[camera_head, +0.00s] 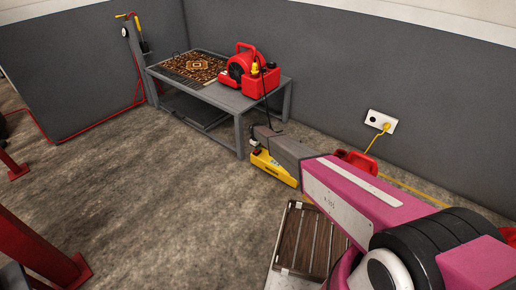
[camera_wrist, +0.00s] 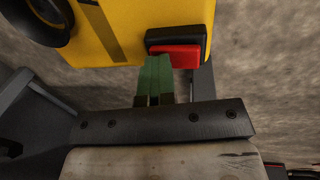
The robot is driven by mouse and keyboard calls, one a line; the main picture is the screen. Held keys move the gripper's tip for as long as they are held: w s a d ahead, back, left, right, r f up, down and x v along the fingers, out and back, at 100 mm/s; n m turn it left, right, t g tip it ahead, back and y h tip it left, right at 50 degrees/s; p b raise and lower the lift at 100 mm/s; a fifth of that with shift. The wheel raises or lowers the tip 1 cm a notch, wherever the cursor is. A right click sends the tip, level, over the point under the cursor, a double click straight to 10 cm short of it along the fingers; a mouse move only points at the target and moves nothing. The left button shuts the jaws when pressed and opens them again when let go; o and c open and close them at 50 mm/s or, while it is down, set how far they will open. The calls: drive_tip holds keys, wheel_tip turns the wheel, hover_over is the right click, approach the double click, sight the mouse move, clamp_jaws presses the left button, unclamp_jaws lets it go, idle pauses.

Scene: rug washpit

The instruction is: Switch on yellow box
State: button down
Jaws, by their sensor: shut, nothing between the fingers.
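The yellow box (camera_head: 273,169) sits low by the near right leg of the grey table in the head view, partly hidden behind my arm. In the wrist view the yellow box (camera_wrist: 125,28) fills the top, with a dark round part at its left. A red switch (camera_wrist: 182,57) in a black frame is at its lower right corner. My gripper (camera_wrist: 157,66) is shut and empty, its green fingertips together. The tips overlap the left part of the red switch in the picture; whether they press it I cannot tell.
The grey table (camera_head: 226,100) carries a patterned rug (camera_head: 195,66) and a red blower (camera_head: 241,66). A wall socket (camera_head: 381,122) with a yellow plug and cord is at the right. A slatted wooden piece (camera_head: 303,243) lies below my arm. The floor at left centre is clear.

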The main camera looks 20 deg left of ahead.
sight(255, 152)
drive_tip(key=shift+s+a, duration=0.3)
drive_tip(key=shift+s, duration=0.4)
drive_tip(key=shift+r, duration=0.15)
wheel_tip(255, 152, up, 14)
drive_tip(key=s, duration=0.1)
drive_tip(key=shift+s+a, duration=0.35)
drive_tip(key=shift+s, duration=0.05)
